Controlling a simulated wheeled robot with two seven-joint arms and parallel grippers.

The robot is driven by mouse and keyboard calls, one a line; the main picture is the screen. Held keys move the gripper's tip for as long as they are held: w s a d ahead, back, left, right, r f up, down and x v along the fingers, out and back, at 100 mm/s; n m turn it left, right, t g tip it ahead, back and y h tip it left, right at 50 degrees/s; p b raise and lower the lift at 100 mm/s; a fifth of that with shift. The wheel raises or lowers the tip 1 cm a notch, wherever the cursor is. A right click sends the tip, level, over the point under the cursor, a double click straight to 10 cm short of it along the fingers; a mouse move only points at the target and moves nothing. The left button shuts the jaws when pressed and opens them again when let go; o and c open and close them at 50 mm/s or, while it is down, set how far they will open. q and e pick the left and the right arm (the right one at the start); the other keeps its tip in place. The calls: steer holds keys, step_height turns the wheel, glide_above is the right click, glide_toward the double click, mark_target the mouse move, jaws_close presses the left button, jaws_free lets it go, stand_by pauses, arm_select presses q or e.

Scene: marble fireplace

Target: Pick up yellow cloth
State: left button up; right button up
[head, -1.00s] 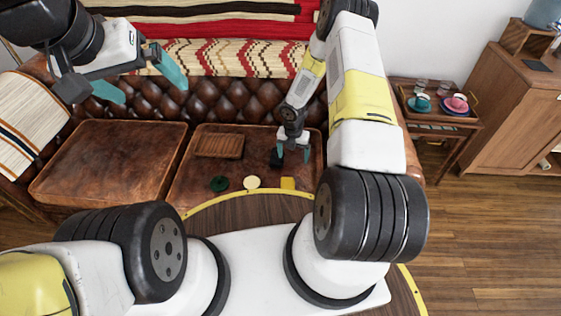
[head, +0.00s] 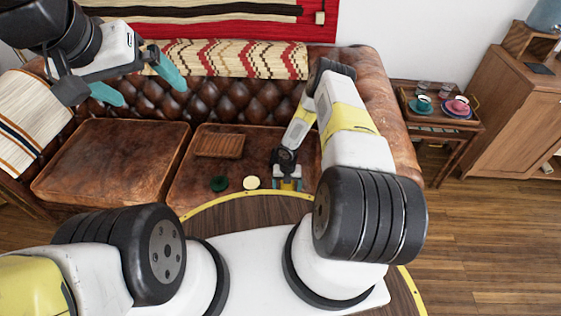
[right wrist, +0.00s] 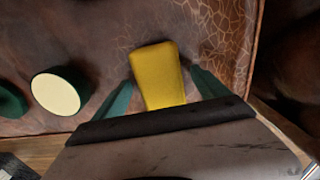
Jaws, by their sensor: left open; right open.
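The yellow cloth (right wrist: 158,75) lies on the brown leather seat (right wrist: 215,50) in the right wrist view, between the two teal fingertips. In the head view only a small yellow part of the cloth (head: 287,186) shows below my right gripper (head: 287,184). My right gripper also shows in the right wrist view (right wrist: 160,95); it is open, with one finger on each side of the cloth. Whether the fingers touch it I cannot tell. My left gripper (head: 140,82) is open and empty, raised over the left part of the sofa.
A cream-topped round object (right wrist: 57,91) and a dark green one (head: 219,183) lie left of the cloth. A wooden slatted tray (head: 219,145) lies behind them on the seat. A side table (head: 437,115) with cups stands at the right.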

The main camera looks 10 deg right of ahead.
mark_target(287, 186)
steer(key=c, duration=1.5)
steer(key=shift+o, duration=0.2)
steer(key=shift+r, duration=0.15)
steer(key=shift+r, duration=0.2)
step_height(287, 186, up, 3)
steer(key=shift+w+r, duration=0.1)
steer(key=shift+r, duration=0.1)
steer(key=s+a, duration=0.1)
steer(key=s, duration=0.1)
steer(key=s+a, duration=0.1)
steer(key=s, duration=0.1)
steer(key=s+a, duration=0.1)
steer(key=s, duration=0.1)
steer(key=shift+s+a, duration=0.3)
steer(key=s+a+r, duration=0.1)
steer(key=s+a, duration=0.3)
steer(key=s, duration=0.3)
steer(key=shift+s, duration=0.3)
